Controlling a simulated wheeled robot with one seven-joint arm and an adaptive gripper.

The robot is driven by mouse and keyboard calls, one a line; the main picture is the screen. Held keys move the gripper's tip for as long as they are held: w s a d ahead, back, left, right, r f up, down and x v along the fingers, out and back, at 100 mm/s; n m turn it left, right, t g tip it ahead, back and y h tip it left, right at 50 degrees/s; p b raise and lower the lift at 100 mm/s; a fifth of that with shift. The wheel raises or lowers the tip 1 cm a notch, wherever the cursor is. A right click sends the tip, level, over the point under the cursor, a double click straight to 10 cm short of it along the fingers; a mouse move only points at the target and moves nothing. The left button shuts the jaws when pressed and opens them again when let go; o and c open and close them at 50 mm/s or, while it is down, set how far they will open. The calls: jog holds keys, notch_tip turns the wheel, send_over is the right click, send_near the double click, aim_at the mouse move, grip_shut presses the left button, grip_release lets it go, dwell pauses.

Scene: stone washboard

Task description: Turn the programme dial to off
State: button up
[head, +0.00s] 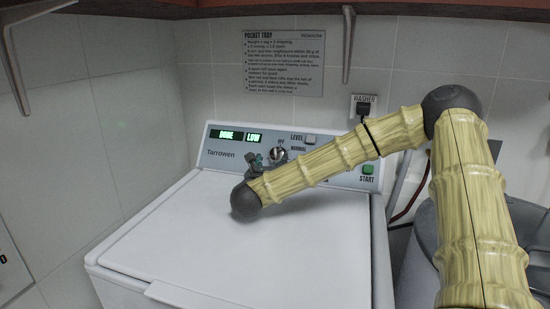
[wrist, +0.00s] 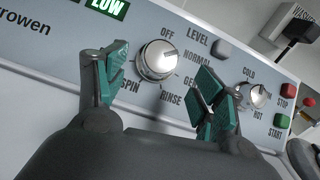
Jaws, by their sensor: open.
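The programme dial (wrist: 157,60) is a round silver knob on the washer's grey control panel. Its pale pointer mark sits at the upper right, towards NORMAL, while OFF is printed above the knob. The dial also shows in the head view (head: 277,153), partly behind my gripper. My gripper (wrist: 162,78) is open, with one teal-padded finger to each side of the dial in the wrist view. The knob shows between the fingers and I cannot tell whether they touch it. In the head view my gripper (head: 264,160) is at the panel, and my arm hides part of the panel.
A second knob (wrist: 257,96) marked COLD and HOT is right of my gripper, near red STOP (wrist: 288,90) and green START (wrist: 281,121) buttons. A LEVEL button (wrist: 221,49) is above. A shelf (head: 400,8) overhangs the wall.

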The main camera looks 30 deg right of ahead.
aim_at(276, 156)
jog(key=shift+x, duration=2.5)
